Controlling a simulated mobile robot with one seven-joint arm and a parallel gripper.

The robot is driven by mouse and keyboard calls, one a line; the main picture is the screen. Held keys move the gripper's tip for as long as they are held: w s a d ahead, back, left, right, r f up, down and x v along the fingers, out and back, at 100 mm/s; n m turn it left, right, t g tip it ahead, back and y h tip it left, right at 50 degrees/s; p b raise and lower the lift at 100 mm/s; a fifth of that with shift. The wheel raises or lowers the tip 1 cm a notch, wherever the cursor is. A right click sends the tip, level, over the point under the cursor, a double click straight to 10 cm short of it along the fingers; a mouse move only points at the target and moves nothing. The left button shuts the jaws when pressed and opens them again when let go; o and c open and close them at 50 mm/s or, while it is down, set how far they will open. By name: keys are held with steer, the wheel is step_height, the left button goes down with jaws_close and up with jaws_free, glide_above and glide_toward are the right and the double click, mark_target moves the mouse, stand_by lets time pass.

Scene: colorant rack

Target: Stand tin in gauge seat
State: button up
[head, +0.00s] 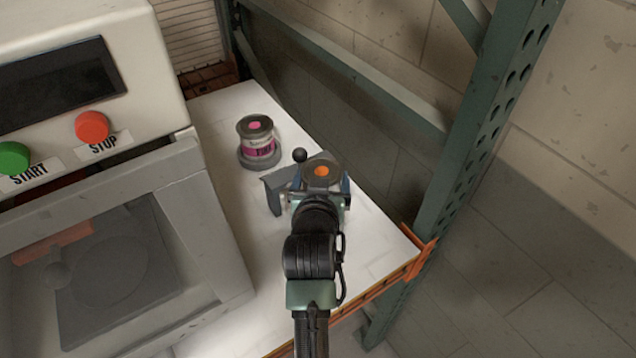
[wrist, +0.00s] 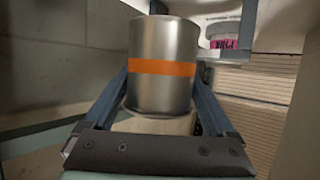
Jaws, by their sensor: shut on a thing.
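A metal tin (wrist: 162,95) with an orange band is between the fingers of my gripper (head: 321,186), which is shut on it. In the head view the tin (head: 321,172) shows its dark lid with an orange dot and looks upright. A grey bracket-like fixture (head: 277,183) with a black ball knob (head: 299,155) is just left of the tin and partly hidden by my gripper. It may be the gauge; its seat cannot be made out. I cannot tell whether the tin touches the fixture or the surface below.
A pink-labelled tin (head: 258,146) stands on the white shelf (head: 215,120), up and left of the fixture. A machine with START and STOP buttons (head: 92,127) fills the left. A green rack post (head: 470,145) and orange shelf edge (head: 415,268) bound the right. Bare shelf lies lower left.

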steer(key=shift+f, duration=3.55)
steer(key=shift+f, duration=0.1)
steer(key=o, duration=1.5)
steer(key=shift+f, duration=0.1)
